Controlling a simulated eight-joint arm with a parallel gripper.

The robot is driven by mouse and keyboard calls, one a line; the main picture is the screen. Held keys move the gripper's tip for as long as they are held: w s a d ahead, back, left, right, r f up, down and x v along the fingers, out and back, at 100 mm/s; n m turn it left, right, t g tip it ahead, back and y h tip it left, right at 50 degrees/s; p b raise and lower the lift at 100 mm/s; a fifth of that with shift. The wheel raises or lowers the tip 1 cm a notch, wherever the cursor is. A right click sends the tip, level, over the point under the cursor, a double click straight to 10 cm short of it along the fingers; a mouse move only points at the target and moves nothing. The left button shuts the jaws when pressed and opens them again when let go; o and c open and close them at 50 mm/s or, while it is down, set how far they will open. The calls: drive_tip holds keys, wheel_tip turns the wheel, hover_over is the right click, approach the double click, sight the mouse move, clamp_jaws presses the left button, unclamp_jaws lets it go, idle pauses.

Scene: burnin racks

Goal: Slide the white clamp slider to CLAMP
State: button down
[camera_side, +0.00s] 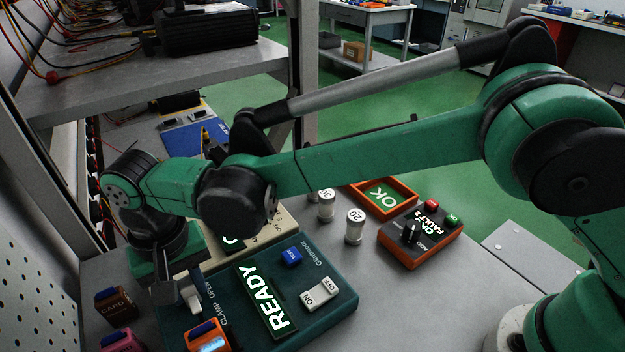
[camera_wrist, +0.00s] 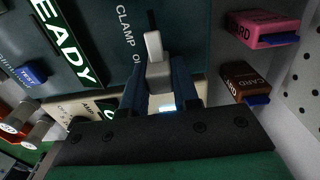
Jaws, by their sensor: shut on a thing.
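The white clamp slider (camera_side: 190,296) sits on the dark teal panel (camera_side: 340,318), beside the printed words OPEN and CLAMP. In the wrist view the slider (camera_wrist: 153,46) stands in a dark slot, nearer the partly hidden OPEN word; bare slot shows beyond it towards CLAMP. My gripper (camera_side: 176,288) reaches down to it from above. In the wrist view my gripper (camera_wrist: 159,78) has its two dark fingers closed around the slider's near part. The exact finger contact is partly hidden.
An orange unit (camera_side: 206,338) stands near the slot's CLAMP side. Brown (camera_side: 114,304) and pink (camera_side: 121,341) card blocks lie to the left. The panel also bears a READY display (camera_side: 262,300), a blue button (camera_side: 291,256) and an ON/OFF rocker (camera_side: 319,293). A beige box (camera_side: 285,222) stands behind.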

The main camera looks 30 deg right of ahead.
sight(195, 309)
idle(0.8)
drive_tip(key=shift+s, duration=2)
drive_tip(key=c, duration=0.6)
unclamp_jaws()
drive_tip(key=shift+c, duration=0.2)
drive_tip(key=shift+r, duration=0.1)
drive_tip(key=shift+r, duration=2.75)
